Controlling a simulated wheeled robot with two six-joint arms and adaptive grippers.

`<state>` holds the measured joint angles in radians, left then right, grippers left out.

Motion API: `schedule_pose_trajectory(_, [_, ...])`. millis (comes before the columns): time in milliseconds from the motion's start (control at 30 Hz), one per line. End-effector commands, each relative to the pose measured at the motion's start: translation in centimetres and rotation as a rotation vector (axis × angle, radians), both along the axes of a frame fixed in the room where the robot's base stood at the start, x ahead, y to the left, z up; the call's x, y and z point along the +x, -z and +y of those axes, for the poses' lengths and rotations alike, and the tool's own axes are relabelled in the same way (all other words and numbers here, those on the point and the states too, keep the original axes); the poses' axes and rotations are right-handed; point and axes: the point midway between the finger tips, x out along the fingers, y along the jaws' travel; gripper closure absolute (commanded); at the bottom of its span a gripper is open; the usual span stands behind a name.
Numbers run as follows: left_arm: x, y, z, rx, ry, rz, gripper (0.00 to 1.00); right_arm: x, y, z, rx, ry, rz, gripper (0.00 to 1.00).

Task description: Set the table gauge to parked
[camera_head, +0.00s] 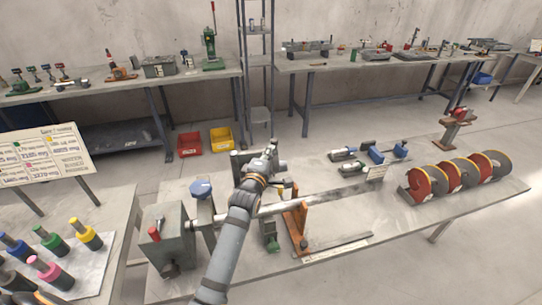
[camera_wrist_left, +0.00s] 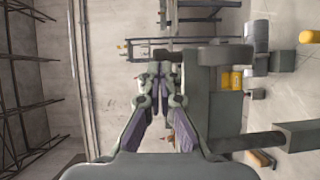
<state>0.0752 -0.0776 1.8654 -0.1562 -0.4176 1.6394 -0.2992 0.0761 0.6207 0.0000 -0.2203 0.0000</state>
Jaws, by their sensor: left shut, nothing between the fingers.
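My left gripper (camera_head: 271,152) is raised over the long workbench (camera_head: 420,222), beside the grey positioner. In the left wrist view its fingers (camera_wrist_left: 159,70) are shut and empty, next to a large grey block (camera_wrist_left: 222,95). An orange upright bracket (camera_head: 297,222) stands on the bench to the right of my left arm, with a long metal shaft (camera_head: 328,198) passing by it. A flat scale-like bar (camera_head: 335,248) lies at its foot. I cannot tell for certain which part is the table gauge. My arm hides part of the positioner.
A grey housing (camera_head: 168,235) with a red-tipped lever and a blue knob (camera_head: 201,189) stand left of my arm. Bottles (camera_head: 351,168) lie behind the shaft. The bench's front right is clear.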

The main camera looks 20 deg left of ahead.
Motion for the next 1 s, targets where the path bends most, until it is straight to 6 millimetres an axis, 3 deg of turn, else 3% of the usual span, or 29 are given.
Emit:
schedule_pose_trajectory(200, [1.6, 0.1, 0.1, 0.001, 0.0, -0.001, 1.0, 0.0, 0.8, 0.3, 0.003, 0.001, 0.0, 0.22])
schedule_pose_trajectory(567, [1.8, 0.1, 0.1, 0.001, 0.001, 0.0, 1.0, 0.0, 0.9, -0.3, -0.003, -0.001, 0.0, 0.22])
schedule_pose_trajectory(767, [3.7, 0.3, 0.5, 0.001, 0.0, -0.001, 1.0, 0.2, 1.9, -0.5, -0.006, -0.002, -0.002, 0.22])
schedule_pose_trajectory(1000, [3.7, 0.1, 0.5, 0.0, 0.0, 0.0, 1.0, -0.4, 1.8, -0.5, -0.006, -0.002, 0.005, 0.22])
